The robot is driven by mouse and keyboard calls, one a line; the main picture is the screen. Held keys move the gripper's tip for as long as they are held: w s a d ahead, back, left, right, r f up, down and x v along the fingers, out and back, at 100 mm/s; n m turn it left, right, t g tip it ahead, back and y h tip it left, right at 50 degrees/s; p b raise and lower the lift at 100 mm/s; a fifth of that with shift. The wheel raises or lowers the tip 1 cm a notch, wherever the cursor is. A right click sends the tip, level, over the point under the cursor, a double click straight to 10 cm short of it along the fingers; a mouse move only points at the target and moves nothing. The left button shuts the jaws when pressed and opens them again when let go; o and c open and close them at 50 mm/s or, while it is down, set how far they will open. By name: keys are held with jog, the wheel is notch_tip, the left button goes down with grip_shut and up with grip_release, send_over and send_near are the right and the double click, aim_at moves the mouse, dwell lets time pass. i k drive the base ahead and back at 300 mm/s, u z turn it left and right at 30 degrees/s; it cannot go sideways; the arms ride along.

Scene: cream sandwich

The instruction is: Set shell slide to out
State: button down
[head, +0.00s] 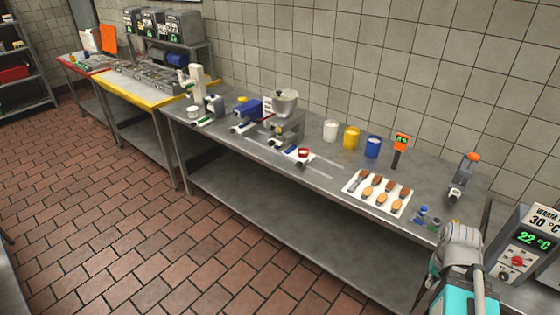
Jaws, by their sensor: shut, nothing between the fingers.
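A steel machine with a round hopper (285,103) stands on the long steel table. In front of it, two pale rails (319,171) run along the tabletop. A small white carriage with a red ring (303,153) and a dark handle sits by the rails, close to the machine. It looks like the shell slide, but no label is readable, and its exact position along its travel is too small to tell. My teal and grey arm rises at the lower right, well to the right of the carriage. I cannot make out my gripper's fingers.
A white tray (347,185) holds several brown shells. White (330,130), yellow (351,138) and blue (373,147) cups stand behind. An orange-topped probe (400,150) stands near the tray. A display unit (524,248) reads 22 °C. The tiled floor before the table is clear.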

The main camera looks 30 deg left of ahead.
aim_at(289, 149)
jog(key=u, duration=1.15)
jog(key=i, duration=1)
jog(key=z, duration=0.05)
